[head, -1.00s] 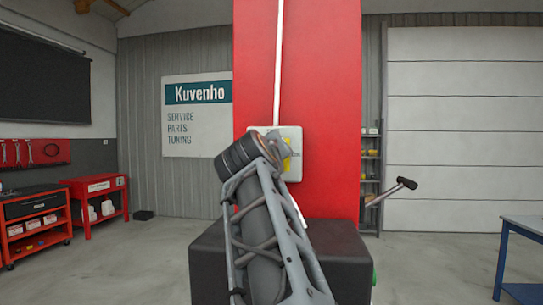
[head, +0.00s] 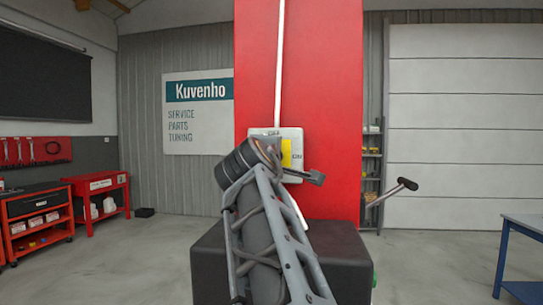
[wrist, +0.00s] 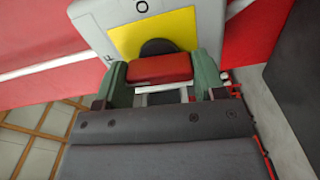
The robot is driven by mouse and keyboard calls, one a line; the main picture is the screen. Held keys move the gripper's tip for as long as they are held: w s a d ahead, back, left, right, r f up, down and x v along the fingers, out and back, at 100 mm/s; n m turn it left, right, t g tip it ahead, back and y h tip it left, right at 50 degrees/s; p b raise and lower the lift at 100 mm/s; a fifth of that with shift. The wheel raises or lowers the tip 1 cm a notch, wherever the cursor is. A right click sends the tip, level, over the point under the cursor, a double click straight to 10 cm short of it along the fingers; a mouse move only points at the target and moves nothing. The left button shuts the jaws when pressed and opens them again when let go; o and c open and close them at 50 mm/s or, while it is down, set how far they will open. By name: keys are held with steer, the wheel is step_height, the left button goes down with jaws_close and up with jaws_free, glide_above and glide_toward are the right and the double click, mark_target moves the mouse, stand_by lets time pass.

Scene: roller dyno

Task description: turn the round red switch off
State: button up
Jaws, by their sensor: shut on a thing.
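The round red switch (wrist: 160,68) shows in the wrist view as a red grip in front of a dark round base on a yellow plate (wrist: 178,28). My gripper (wrist: 162,77) is shut on the red grip, with one green finger at each side of it. The plate sits on a light grey switch box (wrist: 90,18), which carries an O mark above the yellow. In the head view the box (head: 293,135) is on the red pillar, with some yellow (head: 286,153) showing. My own arm hides the switch and the fingers there.
The red pillar (head: 320,70) rises behind the box, with a white conduit (head: 279,60) running up it. A dark block (head: 340,255) stands below. A blue-legged table (head: 525,222) is at the right, red carts at the left.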

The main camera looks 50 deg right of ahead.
steer(key=shift+n, duration=0.6)
steer(key=o, duration=0.9)
steer(key=shift+w, duration=0.1)
steer(key=shift+a, duration=0.1)
steer(key=shift+b+v, duration=1.95)
steer(key=shift+v, duration=4.9)
